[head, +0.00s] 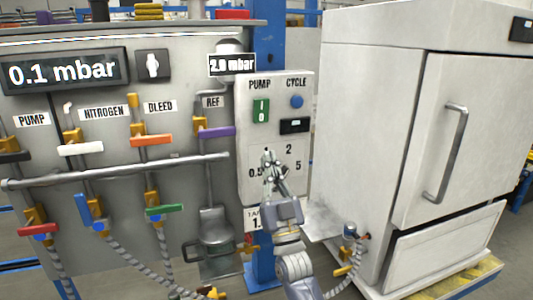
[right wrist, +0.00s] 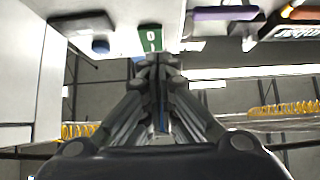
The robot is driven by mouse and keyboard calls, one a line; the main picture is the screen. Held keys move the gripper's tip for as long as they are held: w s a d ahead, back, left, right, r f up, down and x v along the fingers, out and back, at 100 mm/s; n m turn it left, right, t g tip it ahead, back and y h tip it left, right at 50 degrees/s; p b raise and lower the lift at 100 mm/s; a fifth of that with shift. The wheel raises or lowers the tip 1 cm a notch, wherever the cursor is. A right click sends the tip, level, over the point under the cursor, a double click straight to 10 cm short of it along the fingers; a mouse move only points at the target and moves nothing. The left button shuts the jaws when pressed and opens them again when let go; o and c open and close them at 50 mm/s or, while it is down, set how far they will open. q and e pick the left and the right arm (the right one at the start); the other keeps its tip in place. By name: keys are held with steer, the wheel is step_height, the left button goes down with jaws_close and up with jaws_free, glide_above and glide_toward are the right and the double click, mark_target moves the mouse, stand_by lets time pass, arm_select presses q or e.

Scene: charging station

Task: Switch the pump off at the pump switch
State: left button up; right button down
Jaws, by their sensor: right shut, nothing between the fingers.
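The pump switch (head: 261,111) is a green rocker marked I and O, under the PUMP label on a pale control box (head: 244,150). My right gripper (head: 268,158) is in front of the box, below the switch in the head view, with its fingers together and empty. In the right wrist view the green pump switch (right wrist: 150,40) shows just beyond the closed fingertips (right wrist: 155,62). I cannot tell whether they touch it. Which side of the rocker is pressed is too small to tell. My left gripper is out of view.
A blue CYCLE button (head: 296,101) and a small dark display (head: 294,126) sit right of the switch. The purple valve handle (head: 216,132) is close on the left. A large white cabinet (head: 375,130) stands at the right. The gauge display (head: 62,72) reads 0.1 mbar.

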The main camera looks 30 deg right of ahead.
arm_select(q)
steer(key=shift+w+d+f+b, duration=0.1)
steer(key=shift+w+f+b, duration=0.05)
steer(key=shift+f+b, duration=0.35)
arm_select(e)
steer(key=shift+v, duration=1.9)
steer(key=shift+s+r, duration=0.1)
